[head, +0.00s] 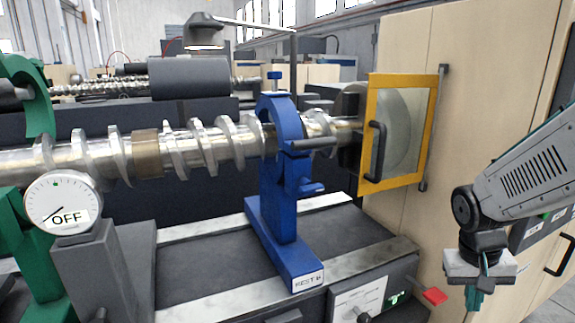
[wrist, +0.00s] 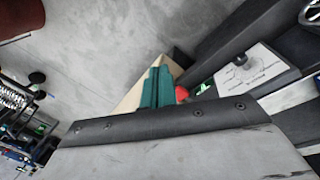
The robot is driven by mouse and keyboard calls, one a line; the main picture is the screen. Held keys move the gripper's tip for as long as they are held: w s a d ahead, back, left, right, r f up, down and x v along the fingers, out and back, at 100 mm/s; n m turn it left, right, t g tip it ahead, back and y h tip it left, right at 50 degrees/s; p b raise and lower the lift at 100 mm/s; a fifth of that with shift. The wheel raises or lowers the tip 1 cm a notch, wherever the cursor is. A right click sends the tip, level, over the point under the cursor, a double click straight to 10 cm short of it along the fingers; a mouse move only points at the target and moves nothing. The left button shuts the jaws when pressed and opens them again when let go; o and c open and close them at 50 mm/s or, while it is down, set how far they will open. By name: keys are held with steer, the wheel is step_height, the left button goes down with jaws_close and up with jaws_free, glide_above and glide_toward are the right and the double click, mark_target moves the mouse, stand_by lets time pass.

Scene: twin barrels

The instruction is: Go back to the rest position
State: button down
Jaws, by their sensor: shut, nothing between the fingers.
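My gripper (head: 473,299) hangs at the lower right of the head view, pointing down, below the grey arm link. Its teal fingers also show in the wrist view (wrist: 157,88), pressed together side by side with nothing between them. In the head view it is to the right of the machine bed and the red handle (head: 434,296), in front of the beige cabinet. The tips are near the bottom of the picture and apart from anything I can see there.
A blue steady rest (head: 278,215) stands around the steel screw shaft (head: 205,143). A yellow-framed guard (head: 431,130) is at the shaft's right end. A dial marked OFF (head: 62,203) is at left. The wrist view shows open grey floor (wrist: 110,50) and a knob panel (wrist: 255,68).

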steer(key=s+a+r+n+t+y, duration=0.2)
steer(key=s+a+r+n, duration=0.1)
steer(key=s+a+r, duration=0.8)
steer(key=shift+s+a+r+n, duration=0.25)
steer(key=shift+s+a+n, duration=0.2)
steer(key=shift+s, duration=0.45)
steer(key=shift+a, duration=0.1)
